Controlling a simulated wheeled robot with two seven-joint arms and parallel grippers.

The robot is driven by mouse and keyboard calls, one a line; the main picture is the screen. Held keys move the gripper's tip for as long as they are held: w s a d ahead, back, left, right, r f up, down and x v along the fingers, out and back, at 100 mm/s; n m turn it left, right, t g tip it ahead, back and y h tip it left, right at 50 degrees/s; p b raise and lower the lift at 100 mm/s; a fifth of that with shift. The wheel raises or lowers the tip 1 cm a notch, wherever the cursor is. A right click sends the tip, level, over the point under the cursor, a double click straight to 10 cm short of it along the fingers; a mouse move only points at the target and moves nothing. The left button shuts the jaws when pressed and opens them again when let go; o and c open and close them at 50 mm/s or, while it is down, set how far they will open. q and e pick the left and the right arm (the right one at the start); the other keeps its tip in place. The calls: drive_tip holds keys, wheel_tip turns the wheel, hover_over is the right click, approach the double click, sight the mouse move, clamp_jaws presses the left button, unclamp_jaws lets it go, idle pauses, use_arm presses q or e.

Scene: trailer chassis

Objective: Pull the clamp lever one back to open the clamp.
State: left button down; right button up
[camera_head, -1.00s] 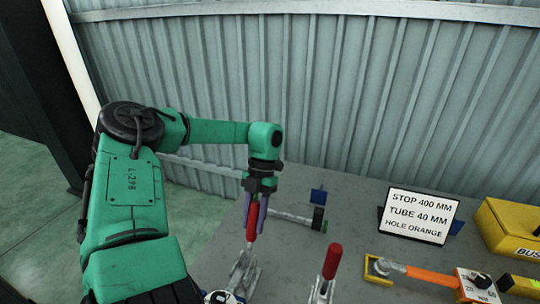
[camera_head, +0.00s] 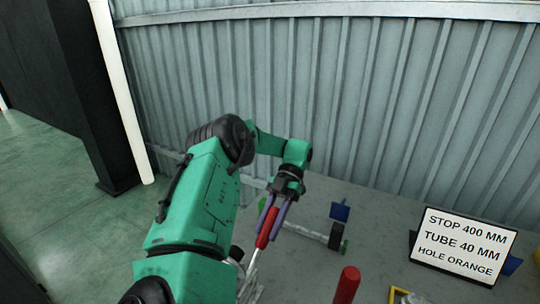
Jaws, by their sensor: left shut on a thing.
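A clamp lever with a red handle (camera_head: 266,232) stands on the grey table, tilted, with its metal clamp body (camera_head: 248,285) below it, partly hidden by my left arm. My left gripper (camera_head: 268,222) is shut on the red handle, with its purple fingers on either side of it. A second red clamp handle (camera_head: 346,286) stands upright to the right at the bottom edge, with its base out of view. My right gripper is not in view.
A metal rod with a green-and-black end (camera_head: 335,236) lies behind the held lever, near a small blue block (camera_head: 340,211). A sign (camera_head: 463,245) stands at the right. A yellow-edged piece (camera_head: 400,296) shows at the bottom. A corrugated wall closes the back.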

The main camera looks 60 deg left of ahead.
use_arm(q)
drive_tip(key=c, duration=0.5)
unclamp_jaws()
drive_tip(key=shift+f, duration=0.1)
drive_tip(key=shift+c, duration=0.2)
